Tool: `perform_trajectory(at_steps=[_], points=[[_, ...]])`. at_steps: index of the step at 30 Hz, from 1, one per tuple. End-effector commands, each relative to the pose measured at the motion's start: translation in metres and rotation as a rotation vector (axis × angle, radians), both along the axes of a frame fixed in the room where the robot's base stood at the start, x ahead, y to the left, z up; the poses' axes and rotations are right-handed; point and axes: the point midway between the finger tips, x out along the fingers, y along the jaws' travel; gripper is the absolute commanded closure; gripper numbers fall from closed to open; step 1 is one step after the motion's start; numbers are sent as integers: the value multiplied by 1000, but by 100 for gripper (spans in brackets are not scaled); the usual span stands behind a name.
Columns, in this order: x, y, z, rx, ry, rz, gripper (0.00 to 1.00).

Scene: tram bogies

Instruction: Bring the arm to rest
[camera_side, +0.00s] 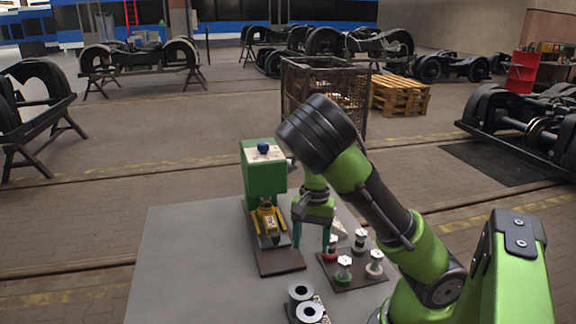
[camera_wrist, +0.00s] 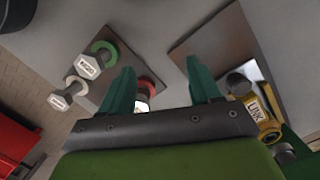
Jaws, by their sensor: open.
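My gripper (camera_side: 312,248) points down over the grey table (camera_side: 180,250), between a green press-like machine (camera_side: 264,180) and a dark plate (camera_side: 350,282) with several bolts. In the wrist view its two teal fingers (camera_wrist: 162,70) stand wide apart, with nothing held between them. A green-collared bolt (camera_wrist: 88,66) and a white-collared bolt (camera_wrist: 66,94) show further left. A yellow clamp (camera_side: 266,222) holding a dark, labelled part sits at the machine's foot, also at right in the wrist view (camera_wrist: 268,128).
Two dark hollow cylinders (camera_side: 301,296) stand at the table's front. The left part of the table is bare. Beyond it on the floor are a wire cage (camera_side: 325,75), wooden pallets (camera_side: 401,95) and several bogie frames (camera_side: 140,62).

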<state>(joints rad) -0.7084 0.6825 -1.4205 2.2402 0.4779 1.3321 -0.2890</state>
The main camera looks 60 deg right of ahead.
Motion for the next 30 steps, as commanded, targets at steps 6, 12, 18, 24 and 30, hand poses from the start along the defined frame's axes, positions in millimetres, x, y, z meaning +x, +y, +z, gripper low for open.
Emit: perform_trajectory(at_steps=[6, 12, 18, 24, 30], points=[[-7, 58, 7, 245, -80, 169, 37], [-7, 100, 51, 300, -261, 397, 37], [-13, 125, 109, 167, -503, 636, 37], [-25, 137, 155, -82, -693, 811, 37], [-32, 141, 174, -234, -765, 882, 37]])
